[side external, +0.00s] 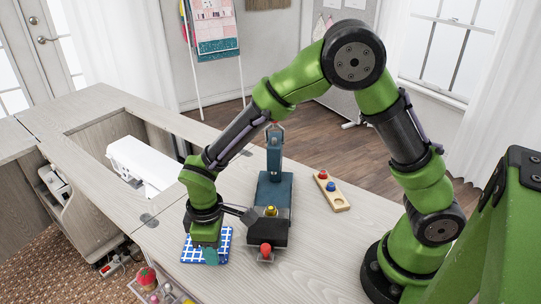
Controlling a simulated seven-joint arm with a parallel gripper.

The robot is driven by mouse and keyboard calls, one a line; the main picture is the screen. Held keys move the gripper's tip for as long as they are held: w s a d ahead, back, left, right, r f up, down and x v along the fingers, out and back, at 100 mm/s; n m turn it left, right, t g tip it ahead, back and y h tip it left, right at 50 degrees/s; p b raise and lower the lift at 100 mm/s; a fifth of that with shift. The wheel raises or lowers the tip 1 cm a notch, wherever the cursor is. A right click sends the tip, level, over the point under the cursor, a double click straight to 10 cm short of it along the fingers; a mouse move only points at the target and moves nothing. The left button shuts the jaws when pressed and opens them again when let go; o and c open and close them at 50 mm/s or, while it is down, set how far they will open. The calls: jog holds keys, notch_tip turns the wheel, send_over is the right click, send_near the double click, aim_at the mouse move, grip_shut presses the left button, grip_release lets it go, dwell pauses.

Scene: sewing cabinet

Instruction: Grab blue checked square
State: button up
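The blue checked square (190,252) lies flat on the pale wood cabinet top, near its front edge. It has a blue and white grid pattern. My gripper (209,250) is directly over the square, very low, and hides its middle part. A small teal shape shows at the gripper's lower end, over the square. I cannot tell whether the fingers touch the cloth or whether they are open or shut.
A dark blue press-like tool (275,190) with a red knob (265,250) stands just right of the square. A wooden block (332,190) with red and blue pieces lies further right. A white sewing machine (145,160) sits in the cabinet opening at left.

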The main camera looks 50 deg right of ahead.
jog(key=shift+f, duration=0.7)
grip_shut()
jog(key=shift+r, duration=0.15)
